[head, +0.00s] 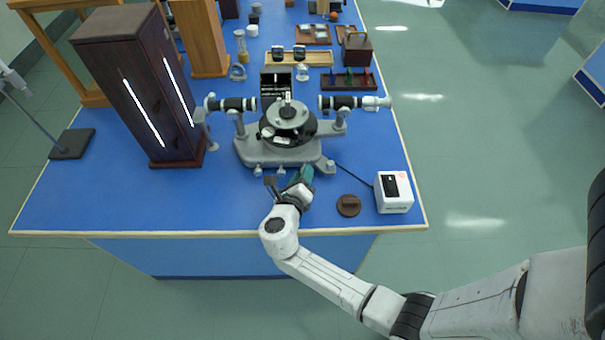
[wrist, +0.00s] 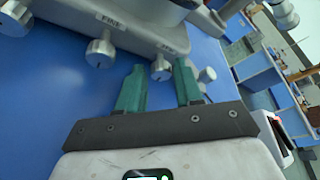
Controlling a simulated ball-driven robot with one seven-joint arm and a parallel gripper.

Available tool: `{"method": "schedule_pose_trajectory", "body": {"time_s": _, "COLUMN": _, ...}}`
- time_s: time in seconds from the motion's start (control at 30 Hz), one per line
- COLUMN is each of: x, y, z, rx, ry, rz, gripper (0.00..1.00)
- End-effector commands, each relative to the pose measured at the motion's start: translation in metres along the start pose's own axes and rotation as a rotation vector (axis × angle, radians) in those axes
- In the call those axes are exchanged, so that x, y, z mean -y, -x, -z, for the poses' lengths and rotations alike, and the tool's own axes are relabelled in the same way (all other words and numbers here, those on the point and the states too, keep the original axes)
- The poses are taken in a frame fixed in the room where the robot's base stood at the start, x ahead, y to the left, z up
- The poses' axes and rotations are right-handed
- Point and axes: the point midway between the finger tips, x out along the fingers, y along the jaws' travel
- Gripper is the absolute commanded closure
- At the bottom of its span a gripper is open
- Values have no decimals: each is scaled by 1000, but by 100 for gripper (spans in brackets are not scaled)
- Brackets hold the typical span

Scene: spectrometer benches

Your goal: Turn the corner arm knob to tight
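The grey spectrometer (head: 285,155) stands on the blue bench with several silver knobs along its near base edge. In the wrist view, one knob (wrist: 99,53) sits below a label reading "FINE". Another knob (wrist: 161,70) shows just beyond and between my fingertips, below a label too small to read surely. A further knob (wrist: 207,75) shows to the right, by the base corner; I cannot tell for certain which is the corner arm knob. My gripper (wrist: 158,78) has its teal fingers apart with nothing held. In the head view my gripper (head: 304,173) is close to the base's near edge.
A white box (head: 393,192) with a cable and a brown round object (head: 348,205) lie to the right of my gripper. A tall dark cabinet (head: 135,85) with lit slits stands at left. The bench's front left is clear.

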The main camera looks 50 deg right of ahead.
Motion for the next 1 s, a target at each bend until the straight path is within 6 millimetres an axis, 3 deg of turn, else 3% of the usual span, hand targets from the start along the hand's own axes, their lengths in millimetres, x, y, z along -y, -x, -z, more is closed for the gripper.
{"method": "schedule_pose_trajectory", "body": {"time_s": 0.37, "x": 0, "y": -7, "z": 0, "rx": -1, "ry": -1, "rz": 0, "gripper": 65}}
{"method": "schedule_pose_trajectory", "body": {"time_s": 0.73, "x": 0, "y": -7, "z": 0, "rx": -1, "ry": 0, "rz": 0, "gripper": 98}}
{"method": "schedule_pose_trajectory", "body": {"time_s": 1.0, "x": 1, "y": -6, "z": 0, "rx": -1, "ry": -10, "rz": -5, "gripper": 100}}
